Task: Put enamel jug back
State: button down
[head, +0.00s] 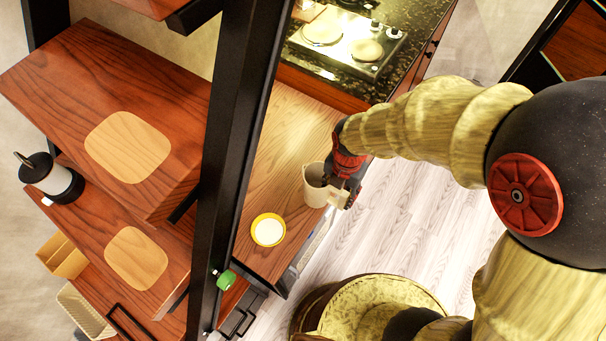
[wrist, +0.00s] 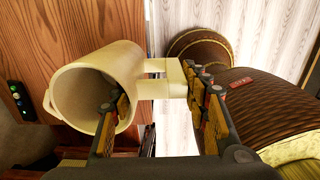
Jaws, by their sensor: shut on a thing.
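The cream enamel jug (head: 313,187) is at the right edge of the wooden counter (head: 292,130) in the head view. My gripper (head: 341,195) is at its right side, shut on it. In the wrist view the jug (wrist: 100,85) has its open mouth towards the camera, and its handle (wrist: 165,88) points right. One finger of my gripper (wrist: 155,100) overlaps the jug's mouth and the other is by the handle's outer end. The exact contact is partly hidden. I cannot tell whether the jug's base touches the counter.
A yellow-rimmed bowl (head: 268,230) with a white inside stands on the counter. A black post (head: 232,140) stands in front of wooden steps (head: 100,105) at left. A hob (head: 345,38) is at the back. A round woven-looking thing (head: 375,300) stands on the floor.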

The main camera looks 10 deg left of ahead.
jog(key=w+a+f+b, duration=0.2)
jog(key=w+a+f, duration=0.6)
jog(key=w+f, duration=0.3)
jog(key=shift+w+f+b, duration=0.15)
jog(key=shift+f+b, duration=0.25)
jog(key=shift+f, duration=0.5)
jog(key=shift+f, duration=0.15)
jog(key=c, duration=1)
grip_release()
jog(key=shift+o, duration=0.2)
notch_tip(320, 180, up, 12)
jog(key=p, duration=0.2)
